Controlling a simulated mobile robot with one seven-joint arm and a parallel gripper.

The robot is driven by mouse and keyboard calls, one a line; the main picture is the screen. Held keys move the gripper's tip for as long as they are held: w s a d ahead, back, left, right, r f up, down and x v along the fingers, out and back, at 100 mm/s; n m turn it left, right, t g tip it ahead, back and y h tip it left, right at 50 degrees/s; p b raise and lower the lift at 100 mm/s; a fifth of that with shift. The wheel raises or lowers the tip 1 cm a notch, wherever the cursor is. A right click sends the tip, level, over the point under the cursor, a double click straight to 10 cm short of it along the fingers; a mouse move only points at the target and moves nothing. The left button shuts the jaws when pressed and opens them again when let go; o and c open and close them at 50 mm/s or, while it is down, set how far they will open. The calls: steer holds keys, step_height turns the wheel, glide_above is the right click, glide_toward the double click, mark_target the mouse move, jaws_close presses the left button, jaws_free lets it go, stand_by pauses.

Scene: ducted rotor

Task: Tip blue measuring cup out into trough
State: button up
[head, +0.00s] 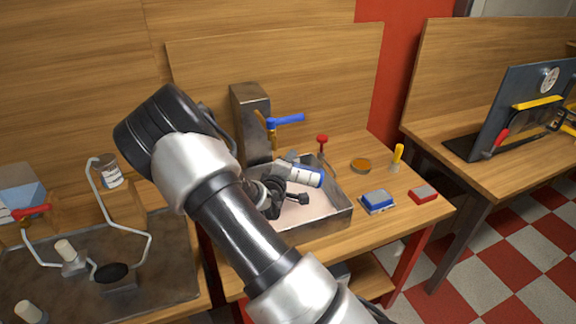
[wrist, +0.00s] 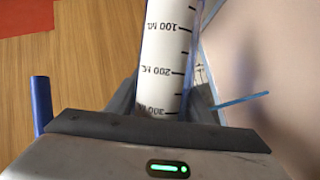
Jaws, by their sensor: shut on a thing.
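The measuring cup (head: 305,175) is pale with a blue rim. It lies tipped on its side over the trough, its blue end toward the right in the head view. In the wrist view the cup (wrist: 166,50) shows black volume marks and runs up between the fingers. My gripper (head: 279,190) is shut on it; the fingers also show in the wrist view (wrist: 165,105). The trough (head: 338,216) is a grey metal basin with a pale inside, below the cup and gripper. The inside of the cup is hidden, and I cannot tell whether anything is pouring out.
A metal post (head: 250,115) with a blue-handled tap (head: 285,120) stands behind the trough. A red-knobbed lever (head: 322,141) is close by. A blue block (head: 377,201), a red block (head: 424,195), an orange dish (head: 360,166) and a yellow-handled tool (head: 397,156) sit to the right.

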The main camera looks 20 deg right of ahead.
stand_by(0.4)
steer(key=shift+w+a+f+n+h+b, duration=0.1)
steer(key=shift+a+f+n+h+b, duration=0.2)
steer(key=shift+f+n+b, duration=0.3)
stand_by(3.9)
steer(key=shift+a+f+n+h, duration=0.15)
steer(key=shift+f+n+h, duration=0.1)
steer(key=shift+n+h, duration=0.25)
stand_by(1.5)
steer(key=shift+w+a+r+n+b, duration=0.2)
steer(key=shift+n+b, duration=0.2)
steer(key=shift+n, duration=0.3)
